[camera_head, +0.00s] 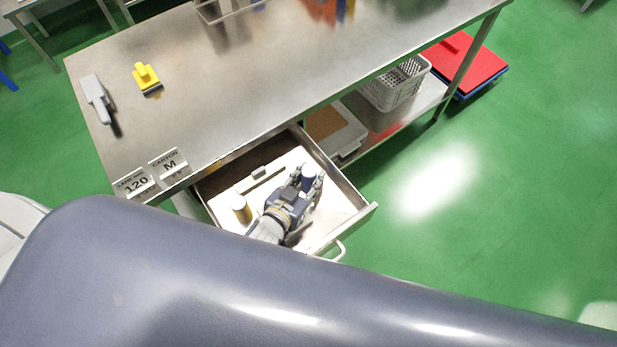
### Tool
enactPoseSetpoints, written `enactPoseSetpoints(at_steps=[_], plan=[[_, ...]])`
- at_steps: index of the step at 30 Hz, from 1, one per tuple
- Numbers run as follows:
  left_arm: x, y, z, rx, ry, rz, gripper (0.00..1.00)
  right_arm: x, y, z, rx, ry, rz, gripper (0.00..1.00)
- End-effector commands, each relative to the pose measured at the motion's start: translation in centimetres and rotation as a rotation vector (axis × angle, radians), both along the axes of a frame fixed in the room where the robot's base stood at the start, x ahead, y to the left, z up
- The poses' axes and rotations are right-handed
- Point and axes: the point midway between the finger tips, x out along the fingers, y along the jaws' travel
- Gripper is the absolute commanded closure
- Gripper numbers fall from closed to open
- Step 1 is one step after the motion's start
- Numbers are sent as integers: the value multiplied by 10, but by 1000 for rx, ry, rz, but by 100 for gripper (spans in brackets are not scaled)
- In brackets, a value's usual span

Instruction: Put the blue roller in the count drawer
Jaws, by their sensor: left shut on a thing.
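The count drawer (354,224) is pulled open under the steel table, with a white bottom and a handle at its front. My left gripper (309,181) is inside the drawer's outline, near its right wall. It is shut on the blue roller (307,177), which looks upright between the fingers; the fingers and wrist partly hide it. I cannot tell whether the roller touches the drawer bottom. My right gripper is not in view.
Two signs, "120" (136,184) and "CARTON M" (168,163), stand at the table edge. A grey tool (97,97) and a yellow-handled tool (147,78) lie on the table. A grey basket (395,87) sits on the shelf.

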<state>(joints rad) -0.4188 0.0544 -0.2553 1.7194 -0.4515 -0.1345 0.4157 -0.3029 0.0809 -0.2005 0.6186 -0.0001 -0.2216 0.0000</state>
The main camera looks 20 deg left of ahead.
Motion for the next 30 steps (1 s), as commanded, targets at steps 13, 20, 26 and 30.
enactPoseSetpoints(at_steps=[13, 20, 26, 30], plan=[[0, 0, -2, 1, 0, 0, 49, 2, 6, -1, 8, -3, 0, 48], [0, 0, -2, 1, 1, 0, 49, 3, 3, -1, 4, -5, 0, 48], [-6, 1, 2, 1, 2, 0, 49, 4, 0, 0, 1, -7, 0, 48], [-25, 5, 10, 2, 2, -1, 49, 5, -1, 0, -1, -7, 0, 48]])
